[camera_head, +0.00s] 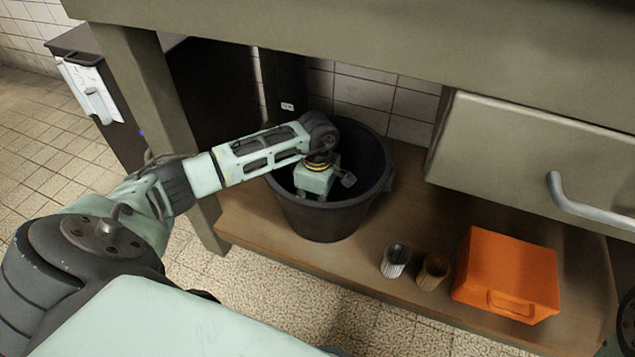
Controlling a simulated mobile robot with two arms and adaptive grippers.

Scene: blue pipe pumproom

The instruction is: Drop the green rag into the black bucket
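The black bucket (335,222) stands on a low wooden shelf under the workbench. My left arm comes in from the left, and my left gripper (318,182) points down inside the bucket's mouth. Its body shows above the bucket's inner wall; its fingertips are hidden, so I cannot tell whether it is open or shut. I see no green rag; the bottom of the bucket is hidden by the gripper and the near rim. My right gripper is not in view; only a small part of my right arm shows at the lower right edge.
On the wooden shelf (285,248), right of the bucket, are a grey ribbed cup (395,261), a brown cup (432,272) and an orange box (507,274). A drawer (530,155) with a metal handle hangs above them. A bench leg (150,100) stands left of the bucket.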

